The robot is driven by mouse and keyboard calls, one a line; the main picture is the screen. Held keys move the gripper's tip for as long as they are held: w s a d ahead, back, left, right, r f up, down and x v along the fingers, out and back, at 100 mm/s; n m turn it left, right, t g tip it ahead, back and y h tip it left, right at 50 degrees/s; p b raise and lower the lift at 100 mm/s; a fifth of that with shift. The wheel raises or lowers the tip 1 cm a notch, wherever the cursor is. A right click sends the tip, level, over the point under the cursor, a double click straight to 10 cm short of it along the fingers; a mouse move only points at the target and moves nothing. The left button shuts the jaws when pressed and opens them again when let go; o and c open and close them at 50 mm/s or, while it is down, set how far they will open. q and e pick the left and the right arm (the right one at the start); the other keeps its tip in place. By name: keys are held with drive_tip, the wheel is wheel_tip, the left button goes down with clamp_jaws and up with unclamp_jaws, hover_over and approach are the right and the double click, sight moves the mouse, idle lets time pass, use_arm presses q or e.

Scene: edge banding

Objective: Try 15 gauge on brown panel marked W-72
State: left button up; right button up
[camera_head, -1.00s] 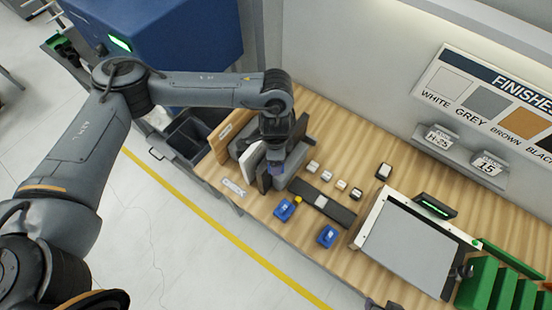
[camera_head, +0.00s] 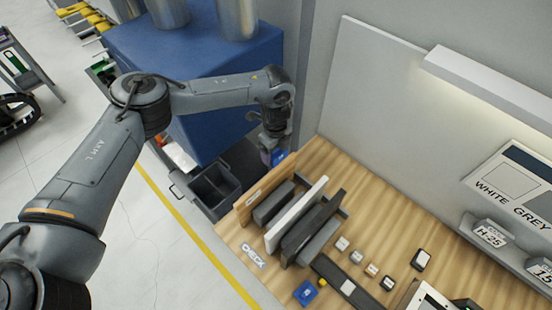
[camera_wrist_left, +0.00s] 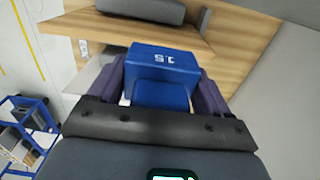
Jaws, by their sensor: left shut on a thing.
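My left gripper (camera_head: 273,147) is shut on a blue gauge block marked 15 (camera_wrist_left: 165,62). The block also shows in the head view (camera_head: 279,157), held at the far end of the panel row. Upright panels stand on the wooden table: a tan board (camera_head: 268,192) with a small label I cannot read, a white panel (camera_head: 297,214), and dark grey ones (camera_head: 312,230). I cannot make out a W-72 mark. My right gripper is out of view.
Another blue block (camera_head: 305,292) sits near the table's front edge by a dark strip (camera_head: 335,275). Several small light blocks (camera_head: 357,257) stand beside it. Dark bins (camera_head: 212,190) and a blue machine (camera_head: 190,70) are left of the table.

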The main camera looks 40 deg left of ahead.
use_arm(q)
drive_tip(key=shift+d+f, duration=0.2)
drive_tip(key=shift+f+b, duration=0.25)
drive_tip(key=shift+b, duration=0.2)
drive_tip(key=b, duration=0.4)
hover_over(276, 169)
wheel_tip(276, 169, down, 4)
drive_tip(key=shift+f, duration=0.7)
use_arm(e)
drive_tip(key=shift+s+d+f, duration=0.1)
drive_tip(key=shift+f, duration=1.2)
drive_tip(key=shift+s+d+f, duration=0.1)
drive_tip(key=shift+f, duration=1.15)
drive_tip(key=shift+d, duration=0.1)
use_arm(q)
drive_tip(key=shift+f, duration=0.5)
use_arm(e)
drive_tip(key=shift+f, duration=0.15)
use_arm(q)
drive_tip(key=shift+f, duration=0.2)
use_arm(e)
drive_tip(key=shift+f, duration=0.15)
use_arm(q)
drive_tip(key=o, duration=1.1)
drive_tip(key=shift+c, duration=0.2)
drive_tip(key=shift+r, duration=0.1)
